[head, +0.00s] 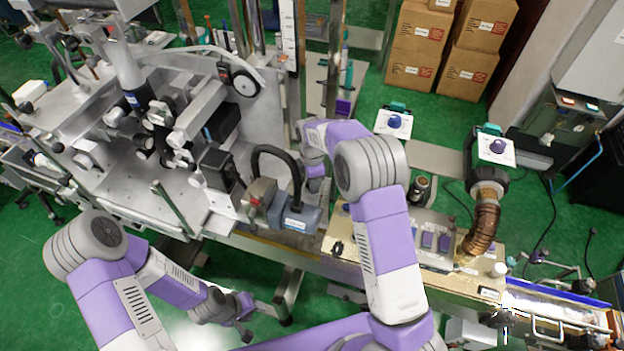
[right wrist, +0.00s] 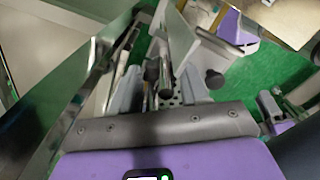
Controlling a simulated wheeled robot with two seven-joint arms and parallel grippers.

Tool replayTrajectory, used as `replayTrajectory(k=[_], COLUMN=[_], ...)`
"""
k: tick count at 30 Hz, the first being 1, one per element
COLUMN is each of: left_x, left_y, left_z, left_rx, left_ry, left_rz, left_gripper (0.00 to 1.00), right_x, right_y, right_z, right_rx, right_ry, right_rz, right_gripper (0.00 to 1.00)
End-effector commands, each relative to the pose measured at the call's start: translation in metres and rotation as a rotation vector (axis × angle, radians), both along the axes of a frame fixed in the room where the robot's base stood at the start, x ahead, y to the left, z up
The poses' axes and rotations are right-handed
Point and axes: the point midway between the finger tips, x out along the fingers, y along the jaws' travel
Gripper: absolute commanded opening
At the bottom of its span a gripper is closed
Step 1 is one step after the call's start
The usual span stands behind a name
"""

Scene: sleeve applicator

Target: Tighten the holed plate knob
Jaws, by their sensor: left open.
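In the right wrist view, a small plate with several holes (right wrist: 172,101) lies ahead of my right gripper (right wrist: 160,88). A dark cylindrical knob-like part (right wrist: 165,76) stands by the plate, between the two grey fingers. The fingers are apart, and I see no contact with the part. A dark round knob (right wrist: 214,79) sits to the right, outside the fingers. In the head view, my right wrist reaches down beside the grey motor unit; its fingertips and the holed plate cannot be made out there. My left gripper (head: 245,318) is open and empty, low over the green floor.
The grey motor unit (head: 292,213) with its thick black hose (head: 276,160) stands just left of my right wrist. The large metal machine (head: 150,130) fills the left. A conveyor bench (head: 345,262) runs to the lower right. Cardboard boxes (head: 417,45) stand at the back.

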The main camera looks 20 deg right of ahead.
Motion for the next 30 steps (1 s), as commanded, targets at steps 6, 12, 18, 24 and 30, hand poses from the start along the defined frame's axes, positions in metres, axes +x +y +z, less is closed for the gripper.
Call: replayTrajectory(k=[6, 12, 18, 24, 30], left_x=[0.000, 0.000, 0.000, 0.000, 0.000], left_y=[0.000, 0.000, 0.000, 0.000, 0.000], left_z=[0.000, -0.001, -0.004, -0.010, -0.017], left_rx=[0.000, 0.000, 0.000, 0.000, 0.000], left_ry=[0.000, 0.000, 0.000, 0.000, 0.000], left_rz=[0.000, 0.000, 0.000, 0.000, 0.000], left_gripper=[0.43, 0.43, 0.43, 0.43, 0.43], right_x=[0.000, 0.000, 0.000, 0.000, 0.000], right_y=[0.000, 0.000, 0.000, 0.000, 0.000], right_z=[0.000, 0.000, 0.000, -0.001, -0.001], right_rx=[0.000, 0.000, 0.000, -0.002, 0.000], right_ry=[0.000, 0.000, -0.001, -0.002, -0.001], right_rz=[0.000, -0.009, -0.073, -0.209, -0.394], right_gripper=[0.10, 0.08, 0.08, 0.08, 0.08])
